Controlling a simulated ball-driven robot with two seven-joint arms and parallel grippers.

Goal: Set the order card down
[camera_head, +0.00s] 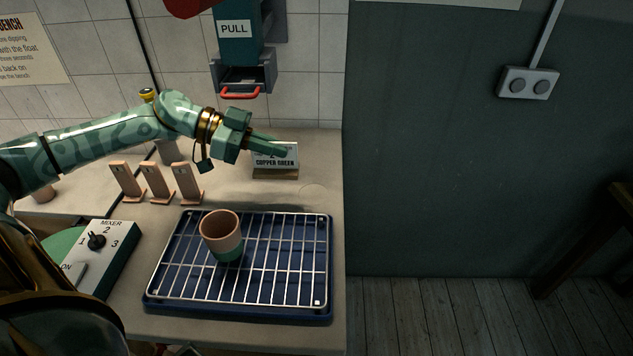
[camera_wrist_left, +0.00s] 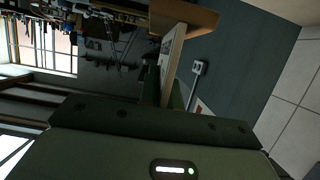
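The order card (camera_head: 279,158), white with the words COPPER GREEN, stands upright in a small wooden holder (camera_head: 276,174) at the back right of the bench. My left gripper (camera_head: 272,147) reaches in from the left at the card's upper edge, and a finger hides part of its top. In the left wrist view the card (camera_wrist_left: 171,52) runs edge-on between my two fingers, which lie close against its faces. The wooden holder (camera_wrist_left: 187,15) is at the card's far end there. My right gripper is not in view.
A blue tray with a wire rack (camera_head: 290,265) stands in front and holds a terracotta cup (camera_head: 221,236) with a green lower part. Several pinkish stands (camera_head: 156,182) and a mixer box (camera_head: 101,260) are at left. A PULL dispenser (camera_head: 238,50) hangs above.

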